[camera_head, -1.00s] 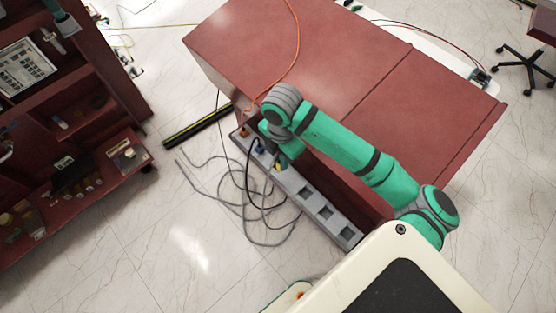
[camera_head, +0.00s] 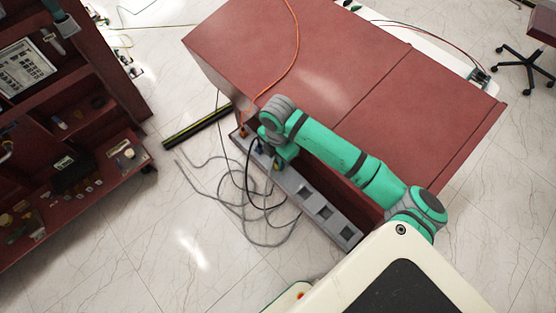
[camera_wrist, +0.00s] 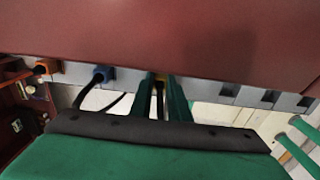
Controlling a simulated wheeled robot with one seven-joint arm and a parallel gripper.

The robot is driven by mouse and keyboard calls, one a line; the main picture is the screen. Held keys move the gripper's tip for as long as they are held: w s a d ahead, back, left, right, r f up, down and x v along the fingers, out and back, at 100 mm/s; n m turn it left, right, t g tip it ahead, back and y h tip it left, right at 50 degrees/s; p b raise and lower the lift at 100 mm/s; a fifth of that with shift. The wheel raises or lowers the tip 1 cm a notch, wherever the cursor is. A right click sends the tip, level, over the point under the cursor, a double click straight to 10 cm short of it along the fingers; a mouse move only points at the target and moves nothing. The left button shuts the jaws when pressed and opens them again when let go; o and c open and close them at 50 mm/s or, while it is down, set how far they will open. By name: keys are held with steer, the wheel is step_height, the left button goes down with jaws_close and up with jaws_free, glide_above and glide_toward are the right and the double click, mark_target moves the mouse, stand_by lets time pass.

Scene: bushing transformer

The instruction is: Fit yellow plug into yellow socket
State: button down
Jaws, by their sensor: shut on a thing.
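My gripper (camera_wrist: 162,100) is shut on the yellow plug (camera_wrist: 160,78), which shows as a small yellow patch between the fingertips. A dark cable runs back from it between the fingers. The plug is at the face of the grey socket strip, in line with the blue plug; how deep it sits cannot be told. The yellow socket itself is hidden behind the plug and fingers. In the head view my gripper (camera_head: 281,160) is over the strip (camera_head: 292,184), just right of the blue plug (camera_head: 259,148).
An orange plug (camera_wrist: 45,67) and a blue plug (camera_wrist: 102,75) sit in the strip to the left. Several empty dark sockets (camera_wrist: 228,90) lie to the right. The red cabinet (camera_head: 300,60) rises behind the strip. Loose grey and black cables (camera_head: 240,205) lie on the floor.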

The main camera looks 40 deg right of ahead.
steer(key=shift+f, duration=0.15)
steer(key=c, duration=1.7)
jaws_free()
steer(key=shift+w, duration=0.1)
step_height(320, 180, up, 12)
steer(key=shift+r, duration=0.2)
